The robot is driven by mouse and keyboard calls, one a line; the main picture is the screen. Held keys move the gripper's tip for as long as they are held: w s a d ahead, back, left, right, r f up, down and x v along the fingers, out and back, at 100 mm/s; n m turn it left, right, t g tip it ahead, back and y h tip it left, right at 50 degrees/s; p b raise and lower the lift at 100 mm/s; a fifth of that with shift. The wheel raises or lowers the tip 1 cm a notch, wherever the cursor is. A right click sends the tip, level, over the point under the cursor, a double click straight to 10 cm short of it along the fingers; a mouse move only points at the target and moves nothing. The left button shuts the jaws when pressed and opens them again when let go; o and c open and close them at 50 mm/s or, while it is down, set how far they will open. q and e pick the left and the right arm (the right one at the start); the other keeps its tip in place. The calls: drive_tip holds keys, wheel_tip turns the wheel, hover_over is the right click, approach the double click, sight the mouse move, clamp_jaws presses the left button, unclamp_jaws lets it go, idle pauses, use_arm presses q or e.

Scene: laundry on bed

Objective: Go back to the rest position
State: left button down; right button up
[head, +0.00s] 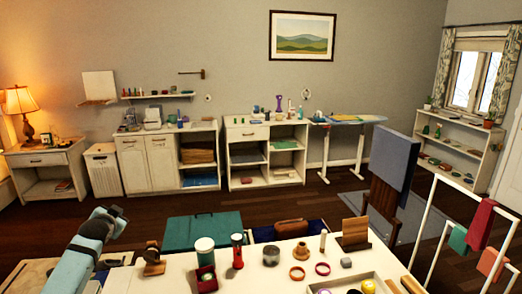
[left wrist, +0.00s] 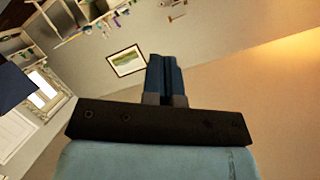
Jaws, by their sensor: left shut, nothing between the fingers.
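My left gripper (head: 117,211) shows in the head view at the lower left, at the end of its light blue arm. It is raised over the left end of the white table, apart from everything. In the left wrist view the two dark blue fingers (left wrist: 164,72) lie together with nothing between them. Behind them are the bare wall and a tilted view of the room. My right gripper is in neither view.
A white drying rack (head: 425,222) with cloths stands at right. A blue-backed chair (head: 391,165) stands behind. Dark floor is open beyond.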

use_arm(q)
wheel_tip(320, 180, up, 4)
drive_tip(key=w+d+n+t+h, duration=0.1)
drive_tip(key=n+t, duration=0.1)
drive_tip(key=t, duration=0.1)
drive_tip(key=s+d+f+g+h, duration=0.1)
drive_tip(key=s+d+f, duration=0.4)
drive_tip(key=s+f, duration=0.3)
drive_tip(key=s+d+f+m+g+h, duration=0.1)
drive_tip(key=s+d+f, duration=0.4)
drive_tip(key=s+f, duration=0.3)
drive_tip(key=s+d+f+g+h, duration=0.1)
drive_tip(key=s+d+f, duration=0.55)
drive_tip(key=f, duration=0.25)
drive_tip(key=s+d+f+g, duration=0.1)
drive_tip(key=s+d+f, duration=0.1)
drive_tip(key=s, duration=0.7)
drive_tip(key=s+d+f+g+h, duration=0.1)
drive_tip(key=s+d, duration=0.3)
drive_tip(key=s, duration=0.5)
drive_tip(key=s+d+f+g+h, duration=0.1)
drive_tip(key=s+d+f, duration=0.2)
drive_tip(key=s, duration=0.5)
drive_tip(key=shift+s+n, duration=0.4)
